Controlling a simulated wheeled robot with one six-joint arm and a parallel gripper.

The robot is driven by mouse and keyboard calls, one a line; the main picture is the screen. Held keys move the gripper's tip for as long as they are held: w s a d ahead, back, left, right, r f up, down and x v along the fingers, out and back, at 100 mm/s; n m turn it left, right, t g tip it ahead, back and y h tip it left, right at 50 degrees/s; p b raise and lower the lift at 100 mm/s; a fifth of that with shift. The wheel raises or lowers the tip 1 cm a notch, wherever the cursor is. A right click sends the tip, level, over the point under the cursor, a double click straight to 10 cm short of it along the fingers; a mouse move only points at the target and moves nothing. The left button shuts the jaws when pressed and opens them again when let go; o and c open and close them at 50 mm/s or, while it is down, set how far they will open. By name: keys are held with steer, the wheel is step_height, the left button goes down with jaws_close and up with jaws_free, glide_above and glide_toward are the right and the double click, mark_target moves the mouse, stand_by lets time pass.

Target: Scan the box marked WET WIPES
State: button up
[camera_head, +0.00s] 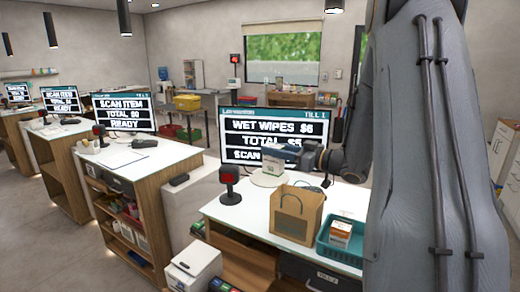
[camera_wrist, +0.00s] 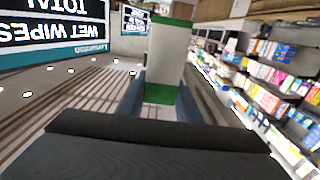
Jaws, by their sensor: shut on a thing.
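My gripper (camera_head: 290,156) is shut on a small white and green box (camera_head: 273,167). The box is held over a white round plate (camera_head: 266,181) on the counter; whether it touches the plate I cannot tell. In the wrist view the box (camera_wrist: 165,60) stands between the two fingers (camera_wrist: 158,103). No name can be read on it. A black scanner with a red face (camera_head: 230,175) stands to the left of the box.
A brown paper bag (camera_head: 296,212) stands in front of the box. A teal basket (camera_head: 325,248) with an orange and white box (camera_head: 341,233) is to its right. Other tills reading SCAN ITEM (camera_head: 123,113) line the left. The counter's left front (camera_head: 240,211) is clear.

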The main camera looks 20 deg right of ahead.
steer(key=s+d, duration=0.4)
steer(key=d, duration=0.3)
steer(key=shift+s, duration=0.3)
steer(key=shift+d, duration=0.1)
